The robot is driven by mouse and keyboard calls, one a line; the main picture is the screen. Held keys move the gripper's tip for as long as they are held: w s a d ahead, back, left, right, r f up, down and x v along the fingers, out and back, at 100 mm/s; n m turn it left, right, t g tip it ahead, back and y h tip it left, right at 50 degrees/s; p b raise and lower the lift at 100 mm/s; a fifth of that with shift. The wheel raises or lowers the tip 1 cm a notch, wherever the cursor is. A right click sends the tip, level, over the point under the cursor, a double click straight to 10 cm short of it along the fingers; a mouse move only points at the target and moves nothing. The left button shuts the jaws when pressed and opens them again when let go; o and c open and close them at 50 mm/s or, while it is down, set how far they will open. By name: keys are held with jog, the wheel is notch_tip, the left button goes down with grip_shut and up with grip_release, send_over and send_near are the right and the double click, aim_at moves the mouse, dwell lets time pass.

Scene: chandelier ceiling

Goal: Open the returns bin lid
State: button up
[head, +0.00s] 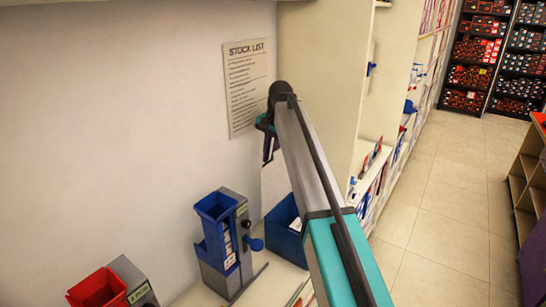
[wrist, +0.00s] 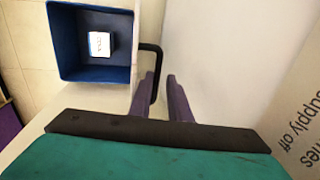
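A blue bin (wrist: 92,75) with an open top fills the upper left of the wrist view. A small white labelled box (wrist: 100,44) lies inside it. A black bent handle (wrist: 158,62) sticks out from its right side. I cannot make out a separate lid. A blue bin (head: 284,226) also stands on the counter in the head view, partly hidden by my arm. In the head view my gripper (head: 268,149) is by the wall, above the counter.
A blue and grey dispenser (head: 225,240) with a knob stands left of the blue bin. A red bin (head: 97,289) is at the lower left. A stock list (head: 247,85) hangs on the wall. White shelves (head: 400,85) stand right of my arm; the tiled floor (head: 440,205) is clear.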

jog(key=o, duration=0.3)
jog(key=shift+w+a+f, duration=0.1)
jog(key=shift+a+f, duration=0.35)
jog(key=shift+a, duration=0.3)
jog(key=shift+r, duration=0.15)
jog(key=s+d+r+b, duration=0.1)
jog(key=d+r+b, duration=0.2)
jog(key=r, duration=1.1)
jog(key=shift+s+r, duration=0.15)
jog(key=shift+s, duration=0.15)
jog(key=shift+d, duration=0.1)
